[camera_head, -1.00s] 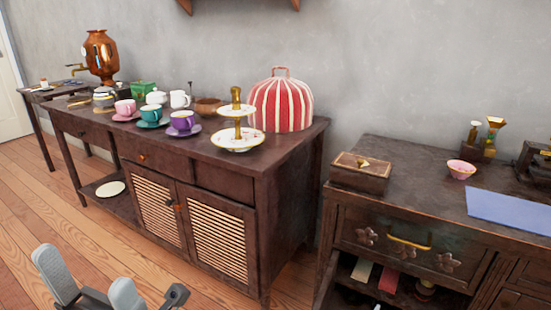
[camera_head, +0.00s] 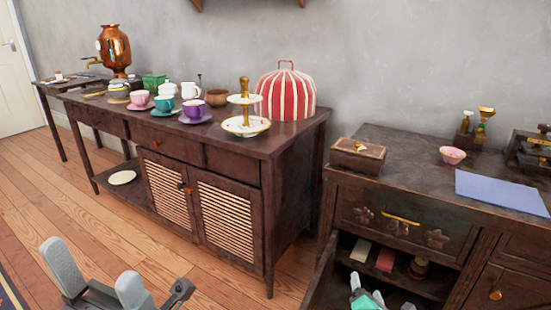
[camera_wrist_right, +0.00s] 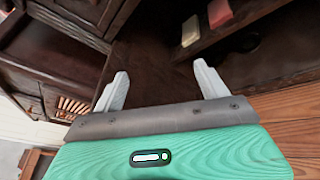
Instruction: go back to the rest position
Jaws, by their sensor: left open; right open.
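My left gripper (camera_head: 92,268) is at the bottom left of the head view, over the wooden floor. Its two grey fingers are apart, with nothing between them. My right gripper (camera_head: 380,297) shows partly at the bottom edge, in front of the open lower part of the right-hand cabinet. In the right wrist view its fingers (camera_wrist_right: 161,74) are spread and empty. Beyond them are dark wood and a shelf with a pale box (camera_wrist_right: 190,31) and a red box (camera_wrist_right: 219,12).
The right cabinet (camera_head: 410,150) has an open compartment with a shelf; a dark panel (camera_head: 321,262) stands out at its left side. The long sideboard (camera_head: 285,180) holds cups, a tiered stand (camera_head: 246,123) and a striped cosy (camera_head: 287,94). Floor (camera_head: 190,255) before it is clear.

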